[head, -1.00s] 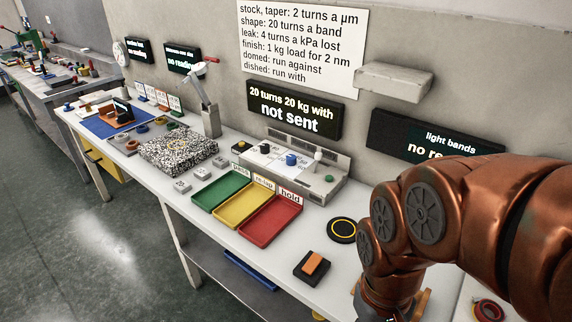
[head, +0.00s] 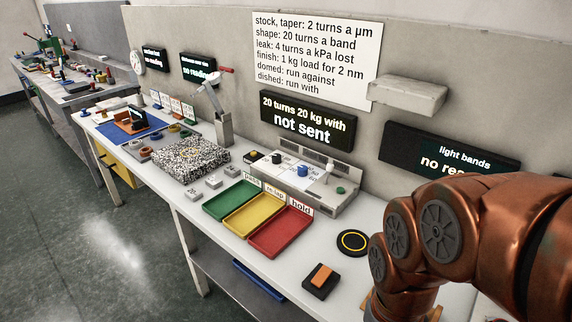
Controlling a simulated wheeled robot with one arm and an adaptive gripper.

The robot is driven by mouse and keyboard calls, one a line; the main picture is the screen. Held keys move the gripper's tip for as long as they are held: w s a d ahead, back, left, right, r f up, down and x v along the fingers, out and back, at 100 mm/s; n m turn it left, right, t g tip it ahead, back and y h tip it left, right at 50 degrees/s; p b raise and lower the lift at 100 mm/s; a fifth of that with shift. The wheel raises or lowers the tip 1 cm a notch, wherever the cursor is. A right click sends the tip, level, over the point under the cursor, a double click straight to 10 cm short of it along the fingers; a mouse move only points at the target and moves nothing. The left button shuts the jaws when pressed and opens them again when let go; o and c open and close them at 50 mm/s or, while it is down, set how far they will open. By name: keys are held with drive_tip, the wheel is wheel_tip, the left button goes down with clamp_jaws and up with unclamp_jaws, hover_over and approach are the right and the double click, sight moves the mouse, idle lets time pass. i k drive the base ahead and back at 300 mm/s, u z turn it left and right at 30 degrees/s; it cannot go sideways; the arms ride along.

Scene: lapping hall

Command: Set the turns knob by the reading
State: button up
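The control panel (head: 318,200) is a pale grey box on the bench against the wall. On its white face are a small black knob (head: 277,158) and a larger blue knob (head: 303,171); their markings are too small to read. A white-topped lever (head: 328,166) and a green button (head: 341,190) are to their right. The dark display (head: 307,121) above reads "20 turns 20 kg with" and "not sent". My arm fills the lower right, well apart from the panel; my gripper is below the picture edge and out of view.
A wall sheet (head: 316,58) lists turns rules. The light bands display (head: 448,160) is partly hidden by my arm. Green (head: 229,200), yellow (head: 252,214) and red (head: 281,232) trays lie before the panel. A speckled plate (head: 190,160) is left. Floor (head: 110,245) in front is clear.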

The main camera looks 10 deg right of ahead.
sight(276, 158)
drive_tip(key=z, duration=0.25)
drive_tip(key=k, duration=0.35)
drive_tip(key=u, duration=1.6)
drive_tip(key=i, duration=1.9)
drive_tip(key=z, duration=1.25)
drive_tip(key=i, duration=0.4)
drive_tip(key=z, duration=0.3)
